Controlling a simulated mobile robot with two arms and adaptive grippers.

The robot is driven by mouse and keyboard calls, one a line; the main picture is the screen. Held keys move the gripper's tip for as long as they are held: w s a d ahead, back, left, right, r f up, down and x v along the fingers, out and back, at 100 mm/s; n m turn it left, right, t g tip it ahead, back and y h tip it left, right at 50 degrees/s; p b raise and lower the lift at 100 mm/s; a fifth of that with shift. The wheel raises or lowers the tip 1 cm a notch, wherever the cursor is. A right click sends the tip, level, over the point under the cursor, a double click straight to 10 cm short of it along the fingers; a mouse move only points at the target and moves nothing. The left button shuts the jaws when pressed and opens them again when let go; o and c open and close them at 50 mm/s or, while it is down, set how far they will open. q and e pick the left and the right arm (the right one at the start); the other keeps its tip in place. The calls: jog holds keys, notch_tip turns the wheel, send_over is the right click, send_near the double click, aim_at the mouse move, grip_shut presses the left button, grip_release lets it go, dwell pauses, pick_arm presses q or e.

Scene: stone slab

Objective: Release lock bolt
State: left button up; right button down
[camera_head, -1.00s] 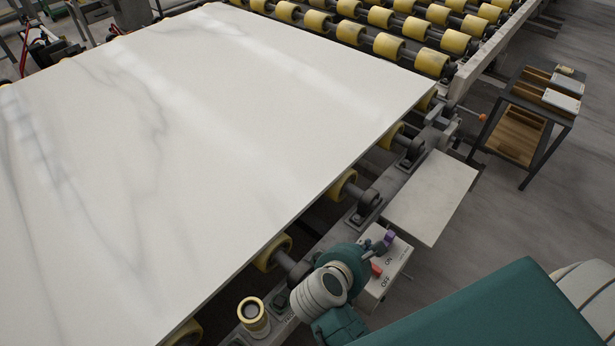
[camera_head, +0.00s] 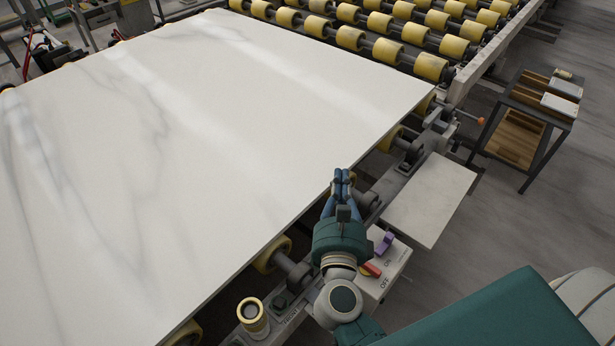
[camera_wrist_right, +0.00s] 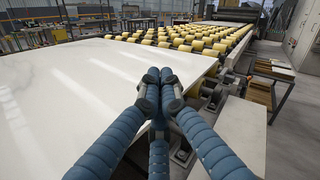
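A metal rod with an orange tip (camera_head: 480,121) sticks out from the bracket (camera_head: 438,120) at the slab's right corner; it may be the lock bolt, but I cannot tell for sure. My right gripper (camera_head: 342,174) is at the slab's near right edge, left of the small side plate and well short of that bracket. Its blue fingers point away from me, with tips together and nothing visible between them. In the right wrist view the fingertips (camera_wrist_right: 160,76) meet in front of the slab's edge. My left gripper is not in view.
The big white slab (camera_head: 200,150) lies on yellow rollers (camera_head: 387,51). A control box (camera_head: 388,262) with a red and yellow switch and a purple part stands beside my right gripper. A pale side plate (camera_head: 430,200) juts out. A small cart (camera_head: 525,125) stands at the right on open floor.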

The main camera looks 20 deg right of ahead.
jog(key=w+a+r+n+t+y, duration=0.1)
jog(key=a+r+n+t+y, duration=0.2)
jog(key=a+n+y, duration=0.2)
jog(key=shift+a+r+n+y, duration=0.2)
jog(key=shift+a+n+y, duration=0.2)
jog(key=shift+a+n, duration=1.3)
jog(key=shift+d+n, duration=0.4)
jog(key=shift+d, duration=0.05)
